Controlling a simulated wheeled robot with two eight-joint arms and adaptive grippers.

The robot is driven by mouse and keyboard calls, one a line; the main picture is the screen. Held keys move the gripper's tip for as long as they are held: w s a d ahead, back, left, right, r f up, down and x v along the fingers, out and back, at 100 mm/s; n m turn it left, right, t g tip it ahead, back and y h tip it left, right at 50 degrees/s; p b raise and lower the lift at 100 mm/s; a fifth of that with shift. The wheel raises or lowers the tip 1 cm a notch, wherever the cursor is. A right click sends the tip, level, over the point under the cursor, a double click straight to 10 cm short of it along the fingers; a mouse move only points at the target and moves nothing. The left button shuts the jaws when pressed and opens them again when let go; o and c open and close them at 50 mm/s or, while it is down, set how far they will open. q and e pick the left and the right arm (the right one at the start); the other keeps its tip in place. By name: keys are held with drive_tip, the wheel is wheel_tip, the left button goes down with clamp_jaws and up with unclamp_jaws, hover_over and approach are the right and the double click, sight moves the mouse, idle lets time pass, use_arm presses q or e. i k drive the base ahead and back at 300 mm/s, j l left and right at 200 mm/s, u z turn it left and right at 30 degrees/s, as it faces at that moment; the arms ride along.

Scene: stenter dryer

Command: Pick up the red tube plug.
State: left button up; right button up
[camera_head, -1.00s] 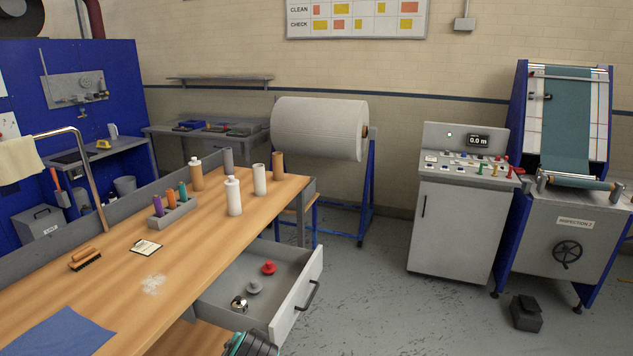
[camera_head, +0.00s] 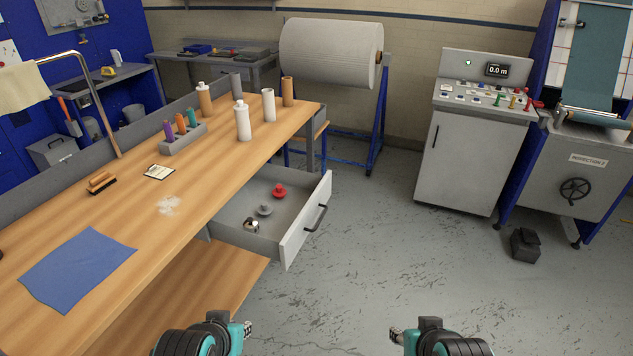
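The red tube plug (camera_head: 279,191) lies in the open grey drawer (camera_head: 291,246) under the wooden workbench. A grey plug (camera_head: 264,209) and a shiny metal round object (camera_head: 250,226) lie beside it, nearer to me. Part of my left arm shows at the bottom, left of centre, and part of my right arm at the bottom, right of centre. Both are well below and apart from the drawer.
The workbench (camera_head: 213,158) carries bottles, tubes, a grey holder with coloured spools (camera_head: 183,139), a brush (camera_head: 101,183) and a blue cloth (camera_head: 77,268). A grey control cabinet (camera_head: 468,150) and inspection machine stand right. The floor before the drawer is clear.

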sight(279, 193)
drive_tip(key=i+u, duration=0.1)
drive_tip(key=u, duration=0.25)
drive_tip(key=i+l+u, duration=0.15)
drive_tip(key=u, duration=0.2)
drive_tip(key=i+l+u, duration=0.1)
drive_tip(key=u, duration=0.2)
